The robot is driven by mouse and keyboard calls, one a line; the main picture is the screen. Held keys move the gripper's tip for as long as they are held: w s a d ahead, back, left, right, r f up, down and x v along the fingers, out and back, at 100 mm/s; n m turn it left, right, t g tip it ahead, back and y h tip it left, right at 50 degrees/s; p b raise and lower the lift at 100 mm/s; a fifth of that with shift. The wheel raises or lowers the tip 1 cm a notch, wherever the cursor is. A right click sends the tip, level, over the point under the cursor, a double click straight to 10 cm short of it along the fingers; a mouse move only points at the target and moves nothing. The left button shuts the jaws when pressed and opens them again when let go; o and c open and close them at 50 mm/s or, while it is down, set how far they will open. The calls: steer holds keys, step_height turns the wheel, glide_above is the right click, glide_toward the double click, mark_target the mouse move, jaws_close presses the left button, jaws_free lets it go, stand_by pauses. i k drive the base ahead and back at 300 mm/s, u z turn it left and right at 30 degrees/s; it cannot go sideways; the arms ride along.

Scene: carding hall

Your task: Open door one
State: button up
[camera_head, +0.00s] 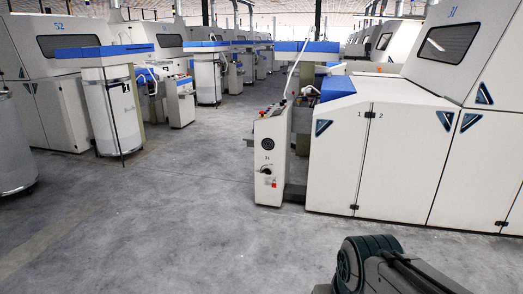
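Door one (337,160) is the white panel marked "1" on the near machine at the right. It looks shut, flush with the panel beside it. A dark blue-edged triangular recess (322,127) is at its upper left. Small dark fittings show at the top and bottom of the seam on its right side. Door two (402,165), marked "2", adjoins it and looks shut, with its own triangle (446,120) at upper right. My arm shows at the bottom right, in front of the machine. My gripper is not in view.
A control box (268,160) with a dial and a red switch stands left of door one, close to it. Grey concrete floor (180,225) is clear in front and to the left. Cylindrical cans (112,110) and more machines stand at the far left.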

mark_target(338, 137)
steer(key=u, duration=0.15)
steer(key=i, duration=1.65)
steer(key=z, duration=0.3)
steer(key=i, duration=1.6)
steer(key=z, duration=0.95)
steer(key=i, duration=1.3)
steer(key=z, duration=0.5)
